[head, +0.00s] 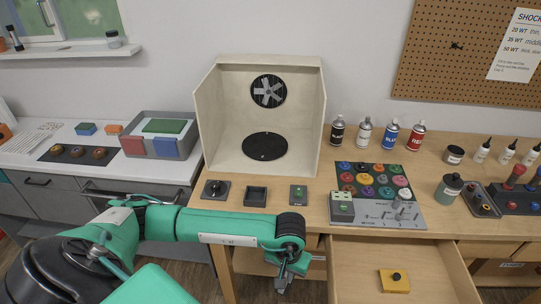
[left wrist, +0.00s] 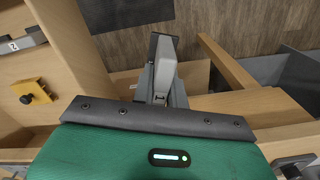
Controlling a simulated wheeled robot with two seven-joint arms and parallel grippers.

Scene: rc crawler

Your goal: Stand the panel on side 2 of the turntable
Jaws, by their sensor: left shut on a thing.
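The turntable is most likely the black disc (head: 265,146) on the floor of the open cream booth (head: 212,122); I cannot read side numbers on it. A red panel (head: 133,146), a blue panel (head: 166,147) and a green panel (head: 164,126) are at a grey bin (head: 186,148) on the left counter. My left gripper (head: 286,275) is low in front of the desk, left of the open drawer, well apart from the turntable. It points down in the left wrist view (left wrist: 160,68). It is shut on a small grey-and-dark thing that I cannot identify. My right gripper is out of view.
An open drawer (head: 352,276) juts from the desk and holds a yellow block (head: 394,281) with a black knob. A control board (head: 382,213), a square dark tray (head: 256,196) and a black knob unit (head: 215,189) lie along the desk front. Spray cans (head: 389,137) stand right of the booth.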

